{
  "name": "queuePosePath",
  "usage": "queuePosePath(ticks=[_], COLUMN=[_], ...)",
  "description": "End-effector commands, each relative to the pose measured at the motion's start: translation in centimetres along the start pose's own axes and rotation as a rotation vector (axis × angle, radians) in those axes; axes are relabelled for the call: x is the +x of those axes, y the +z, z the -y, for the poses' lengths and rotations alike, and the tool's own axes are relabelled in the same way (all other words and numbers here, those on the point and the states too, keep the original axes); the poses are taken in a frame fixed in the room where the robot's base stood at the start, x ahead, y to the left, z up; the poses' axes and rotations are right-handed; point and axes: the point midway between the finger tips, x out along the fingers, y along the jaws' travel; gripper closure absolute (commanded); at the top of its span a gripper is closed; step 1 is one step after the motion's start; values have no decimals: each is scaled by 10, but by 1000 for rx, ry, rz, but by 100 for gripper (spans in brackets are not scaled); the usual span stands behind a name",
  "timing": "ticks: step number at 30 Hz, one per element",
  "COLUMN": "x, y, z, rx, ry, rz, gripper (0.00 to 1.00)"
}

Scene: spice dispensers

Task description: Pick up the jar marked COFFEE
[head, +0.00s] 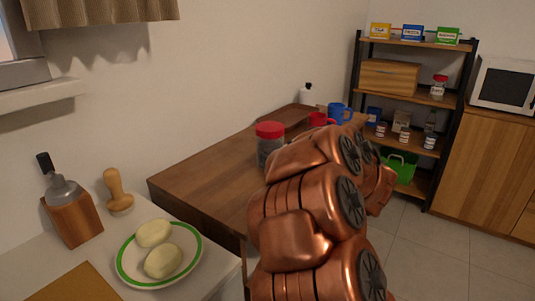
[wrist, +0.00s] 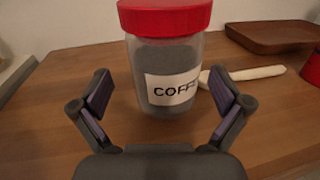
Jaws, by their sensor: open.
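The coffee jar (wrist: 163,62) stands upright on the wooden table (wrist: 55,120) in the wrist view. It is clear with dark contents, a red lid, and a white label that reads "COFF" before it curves out of sight. My gripper (wrist: 162,95) is open, its two fingers spread to the left and right in front of the jar, and it holds nothing. I cannot tell whether a finger touches the jar. In the head view a red-lidded jar (head: 270,131) stands on the wooden table, its lower right partly hidden by my copper-coloured arm. My gripper is hidden there.
Red (head: 318,119) and blue (head: 338,112) mugs stand farther along the table. A plate (head: 190,269) is on the left counter. The table left of the jar is clear.

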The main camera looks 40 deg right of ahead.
Motion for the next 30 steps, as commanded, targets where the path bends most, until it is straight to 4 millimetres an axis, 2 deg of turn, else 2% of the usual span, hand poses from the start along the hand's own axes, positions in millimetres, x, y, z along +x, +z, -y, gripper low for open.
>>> queuePosePath(ticks=[8,19,30], x=[20,59,66], y=[-1,-5,-6], z=[2,3,3], rx=[2,4,2], ry=[-1,3,0], rz=[1,2,0], gripper=[0,0,0])
